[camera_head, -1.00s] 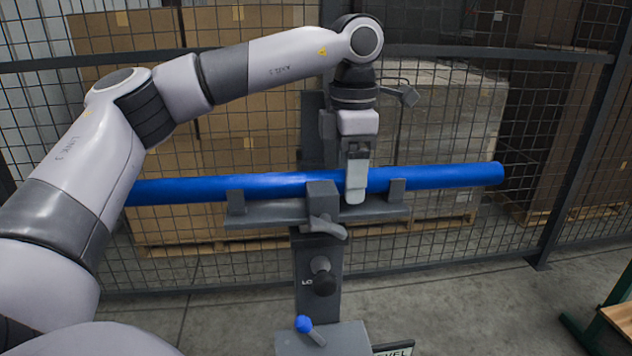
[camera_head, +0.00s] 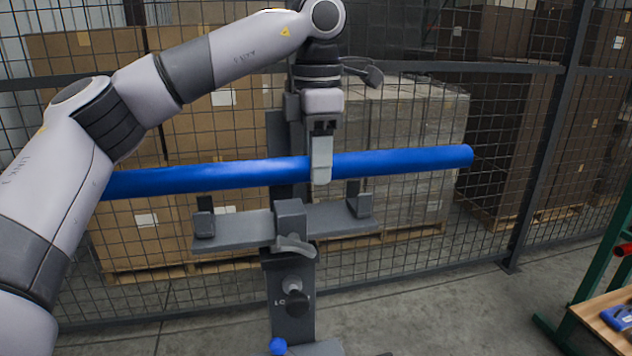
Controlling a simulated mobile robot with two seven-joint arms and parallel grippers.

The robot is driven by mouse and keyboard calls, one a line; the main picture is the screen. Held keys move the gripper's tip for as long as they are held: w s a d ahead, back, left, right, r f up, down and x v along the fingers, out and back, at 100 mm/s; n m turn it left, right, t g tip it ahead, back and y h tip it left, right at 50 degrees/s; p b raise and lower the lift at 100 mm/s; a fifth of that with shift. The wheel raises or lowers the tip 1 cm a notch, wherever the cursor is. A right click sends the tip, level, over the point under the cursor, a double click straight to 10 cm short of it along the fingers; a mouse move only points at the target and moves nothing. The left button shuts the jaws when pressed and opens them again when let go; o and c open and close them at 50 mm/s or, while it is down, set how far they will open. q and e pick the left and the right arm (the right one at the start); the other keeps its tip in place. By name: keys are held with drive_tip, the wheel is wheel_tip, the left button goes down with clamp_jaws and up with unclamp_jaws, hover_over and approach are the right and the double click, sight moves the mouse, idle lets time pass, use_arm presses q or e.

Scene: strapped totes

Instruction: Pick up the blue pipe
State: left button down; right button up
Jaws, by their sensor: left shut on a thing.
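The blue pipe (camera_head: 400,161) is long and lies nearly level across the head view, its right end a little higher. My left gripper (camera_head: 321,172) comes down from above and is shut on the pipe near its middle. The pipe is raised above the grey stand's cradle (camera_head: 235,229), with a gap between them. The pipe's left end is hidden behind my left arm. My right gripper is not in view.
The grey stand has upright stops at both ends of its cradle and a clamp handle (camera_head: 295,247) in front. A wire mesh fence (camera_head: 400,258) stands behind, with boxes on pallets beyond. A green-framed bench (camera_head: 595,318) is at lower right.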

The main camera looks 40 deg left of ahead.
use_arm(q)
wheel_tip(320, 180, up, 15)
drive_tip(key=p, duration=0.4)
drive_tip(key=shift+d, duration=0.15)
idle(0.7)
